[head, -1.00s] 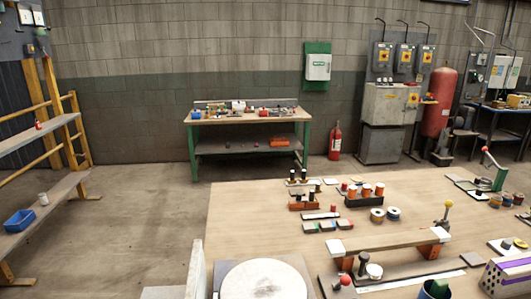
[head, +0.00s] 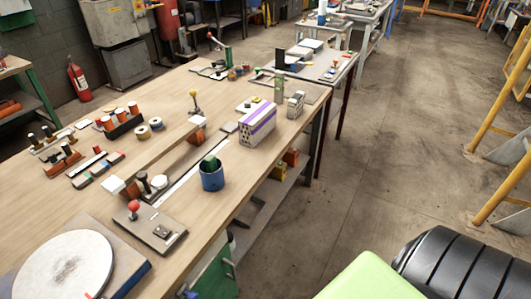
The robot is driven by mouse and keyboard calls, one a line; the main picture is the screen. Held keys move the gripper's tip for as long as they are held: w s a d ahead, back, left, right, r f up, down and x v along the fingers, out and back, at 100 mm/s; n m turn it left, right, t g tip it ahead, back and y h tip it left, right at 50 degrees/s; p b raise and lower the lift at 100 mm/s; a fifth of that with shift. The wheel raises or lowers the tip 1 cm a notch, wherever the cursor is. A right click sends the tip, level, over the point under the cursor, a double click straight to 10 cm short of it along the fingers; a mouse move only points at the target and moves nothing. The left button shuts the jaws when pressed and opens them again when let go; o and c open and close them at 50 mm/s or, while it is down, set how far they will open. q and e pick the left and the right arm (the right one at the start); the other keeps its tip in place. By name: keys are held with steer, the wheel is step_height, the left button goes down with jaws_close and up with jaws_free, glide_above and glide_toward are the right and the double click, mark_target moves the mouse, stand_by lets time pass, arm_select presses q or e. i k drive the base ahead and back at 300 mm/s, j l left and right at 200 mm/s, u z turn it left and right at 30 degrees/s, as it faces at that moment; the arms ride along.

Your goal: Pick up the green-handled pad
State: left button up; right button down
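I cannot make out for sure which thing is the green-handled pad. A dark green piece (head: 210,163) sticks up out of a blue cup (head: 212,180) near the front edge of the wooden workbench (head: 165,90); its lower part is hidden in the cup. Several small flat blocks, some with green, lie in a row (head: 97,168) on the left part of the bench. Neither of my grippers is in view.
A purple-striped perforated brick (head: 257,125) stands beyond the cup. A beam on supports (head: 163,152), a red-knobbed plate (head: 150,228) and a round pale disc (head: 65,265) occupy the near bench. Open concrete floor (head: 400,130) lies right of it.

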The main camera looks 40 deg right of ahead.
mark_target(210, 160)
steer(key=z, duration=0.75)
steer(key=l+u, duration=0.1)
steer(key=u, duration=0.45)
steer(key=i+l+u, duration=0.15)
steer(key=l+u, duration=0.3)
steer(key=l, duration=0.45)
steer(key=l+u, duration=0.5)
steer(key=l, duration=0.4)
steer(key=i, duration=0.05)
